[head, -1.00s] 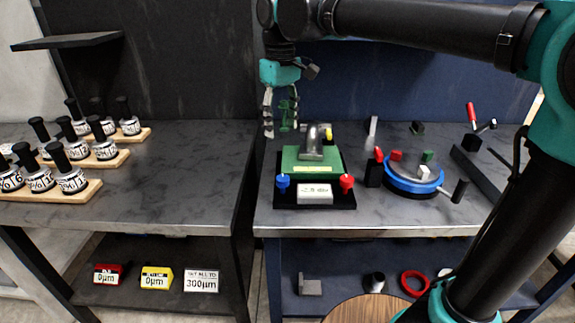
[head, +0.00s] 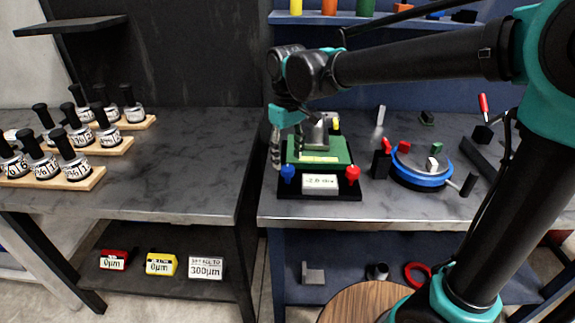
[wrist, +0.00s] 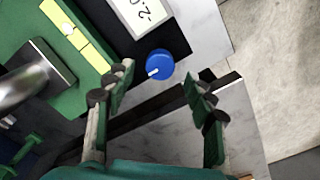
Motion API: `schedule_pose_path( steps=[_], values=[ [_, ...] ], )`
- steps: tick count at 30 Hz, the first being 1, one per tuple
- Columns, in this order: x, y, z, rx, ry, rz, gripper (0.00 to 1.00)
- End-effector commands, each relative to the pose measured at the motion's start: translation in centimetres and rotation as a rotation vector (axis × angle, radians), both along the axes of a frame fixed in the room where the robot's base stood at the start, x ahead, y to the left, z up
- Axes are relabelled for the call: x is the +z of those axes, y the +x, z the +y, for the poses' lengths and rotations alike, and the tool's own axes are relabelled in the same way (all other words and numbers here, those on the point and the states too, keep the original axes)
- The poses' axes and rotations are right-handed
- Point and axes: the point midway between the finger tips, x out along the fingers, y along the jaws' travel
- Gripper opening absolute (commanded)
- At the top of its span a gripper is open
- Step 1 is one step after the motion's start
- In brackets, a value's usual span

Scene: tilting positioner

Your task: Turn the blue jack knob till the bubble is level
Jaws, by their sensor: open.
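The blue jack knob (head: 288,173) sits at the front left corner of the tilting positioner, on its black base (head: 330,193). In the wrist view the blue knob (wrist: 159,64) has a white mark on it and lies ahead of the fingertips, between their lines. My gripper (head: 284,146) is open and points down at the left edge of the green plate (head: 335,147); in the wrist view its fingers (wrist: 160,80) stand apart with nothing between them. A display (head: 320,182) reads about -2.0.
A red knob (head: 352,173) stands at the front right corner of the base. A grey bracket (head: 318,132) rises from the plate. Labelled weights (head: 75,168) stand on the left bench. The bench front left is clear.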

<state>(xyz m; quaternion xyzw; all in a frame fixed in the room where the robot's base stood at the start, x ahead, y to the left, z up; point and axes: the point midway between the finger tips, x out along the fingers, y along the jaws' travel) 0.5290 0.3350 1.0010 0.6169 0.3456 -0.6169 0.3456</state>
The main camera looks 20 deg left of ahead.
Motion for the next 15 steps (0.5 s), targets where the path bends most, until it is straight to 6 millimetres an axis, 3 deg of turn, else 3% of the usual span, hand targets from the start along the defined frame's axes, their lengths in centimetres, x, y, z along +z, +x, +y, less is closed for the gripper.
schedule_pose_path(
  steps=[6,15],
  values=[
    [-2.8,0.0,0.0,0.0,0.0,0.0,0.55],
    [-3.6,0.0,0.0,0.0,0.0,0.0,0.55]
  ],
)
